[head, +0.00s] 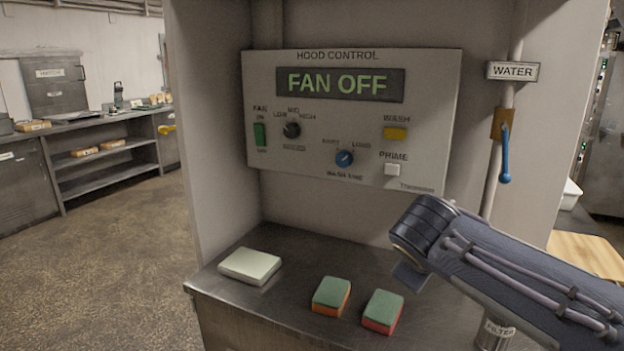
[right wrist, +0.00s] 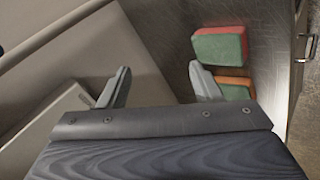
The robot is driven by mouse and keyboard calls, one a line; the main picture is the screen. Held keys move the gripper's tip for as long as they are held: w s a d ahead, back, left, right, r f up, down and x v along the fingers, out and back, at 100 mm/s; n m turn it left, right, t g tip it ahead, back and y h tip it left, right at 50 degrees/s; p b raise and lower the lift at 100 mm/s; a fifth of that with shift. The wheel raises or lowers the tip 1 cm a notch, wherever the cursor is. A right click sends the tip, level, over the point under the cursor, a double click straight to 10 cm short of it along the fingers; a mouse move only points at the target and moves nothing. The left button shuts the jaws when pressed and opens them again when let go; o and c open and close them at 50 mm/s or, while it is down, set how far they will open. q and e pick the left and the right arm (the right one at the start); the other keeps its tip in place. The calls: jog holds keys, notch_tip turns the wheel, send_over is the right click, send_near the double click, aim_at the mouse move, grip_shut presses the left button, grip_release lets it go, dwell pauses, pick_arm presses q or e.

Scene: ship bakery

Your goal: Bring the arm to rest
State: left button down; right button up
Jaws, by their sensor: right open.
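My right arm comes in from the right in the head view, in front of the hood control panel (head: 352,120), whose display reads FAN OFF. Its gripper is mostly hidden behind the arm there. In the right wrist view my right gripper (right wrist: 160,88) shows two fingers spread apart with nothing between them. It hangs above the steel counter, left of two sponges. My left gripper is not in view.
Two green-topped sponges, one orange (head: 331,296) and one red (head: 382,312), and a pale pad (head: 250,266) lie on the steel counter (head: 300,250). A pipe with a blue-handled WATER valve (head: 505,155) stands right of the panel. Open floor (head: 110,240) lies left.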

jog(key=s+d+f+m+g+y+b, duration=0.1)
jog(key=s+d+f+m+y, duration=0.15)
jog(key=s+f, duration=0.4)
jog(key=s+d+f+m+g+y+b, duration=0.2)
jog(key=s+d+f, duration=0.1)
jog(key=s+f, duration=0.4)
pick_arm(q)
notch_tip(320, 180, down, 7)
jog(key=b, duration=0.3)
pick_arm(e)
jog(key=s+a+f+m+y, duration=0.35)
jog(key=s+f+m, duration=0.25)
jog(key=s+f, duration=0.6)
pick_arm(q)
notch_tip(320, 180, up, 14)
jog(key=p, duration=1.4)
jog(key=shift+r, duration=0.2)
pick_arm(e)
notch_tip(320, 180, up, 16)
jog(key=s, duration=0.1)
jog(key=shift+s+a, duration=0.25)
jog(key=shift+a, duration=0.2)
jog(key=shift+n, duration=0.25)
jog(key=shift+c, duration=0.5)
